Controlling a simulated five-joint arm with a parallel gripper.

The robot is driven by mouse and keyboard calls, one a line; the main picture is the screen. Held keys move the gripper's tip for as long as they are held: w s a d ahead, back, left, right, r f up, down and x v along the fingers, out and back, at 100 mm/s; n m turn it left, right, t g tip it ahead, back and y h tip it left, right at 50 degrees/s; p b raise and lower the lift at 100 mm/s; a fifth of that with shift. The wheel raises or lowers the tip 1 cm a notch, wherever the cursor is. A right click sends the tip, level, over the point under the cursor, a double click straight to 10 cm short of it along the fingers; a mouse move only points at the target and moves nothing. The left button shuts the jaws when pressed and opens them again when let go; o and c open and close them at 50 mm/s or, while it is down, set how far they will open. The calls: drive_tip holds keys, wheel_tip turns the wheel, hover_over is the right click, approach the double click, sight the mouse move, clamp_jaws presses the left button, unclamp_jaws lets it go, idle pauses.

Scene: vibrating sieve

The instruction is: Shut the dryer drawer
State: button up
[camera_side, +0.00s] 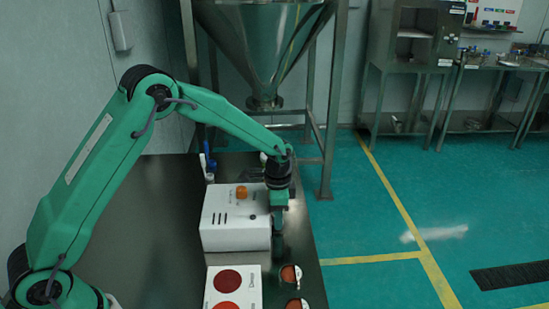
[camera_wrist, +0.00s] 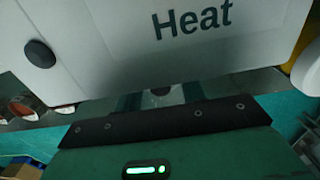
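The dryer (camera_side: 235,218) is a white box with an orange knob and dark vent slots, standing on the dark table. In the wrist view its white face (camera_wrist: 195,55) fills the top, with the word "Heat" and a black round knob. My gripper (camera_side: 278,222) points down close beside the dryer's right side. I cannot make out the drawer clearly; my gripper hides that side. Whether the fingers are open or shut is unclear.
A white panel (camera_side: 243,286) with two red discs lies in front of the dryer. Two small round dishes (camera_side: 291,274) with reddish contents sit near the table's right edge. A steel hopper (camera_side: 262,40) on legs stands behind. The table left of the dryer is clear.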

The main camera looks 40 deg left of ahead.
drive_tip(key=shift+r, duration=0.15)
drive_tip(key=shift+r, duration=3.85)
drive_tip(key=shift+s+a+r, duration=0.1)
drive_tip(key=shift+s+r, duration=0.2)
drive_tip(key=shift+r, duration=0.3)
drive_tip(key=s+a+r+n+t, duration=0.2)
drive_tip(key=s+r+n, duration=0.1)
drive_tip(key=s+r, duration=0.55)
drive_tip(key=s+a+r+n+t, duration=0.2)
drive_tip(key=s+a+r+n, duration=0.1)
drive_tip(key=s+r, duration=0.55)
drive_tip(key=s+f+n+t, duration=0.1)
drive_tip(key=s+f+n, duration=0.1)
drive_tip(key=s, duration=0.9)
drive_tip(key=shift+s+a+f+n+t, duration=0.15)
drive_tip(key=shift+a+f+n+t, duration=0.15)
drive_tip(key=shift+a+f+n, duration=0.15)
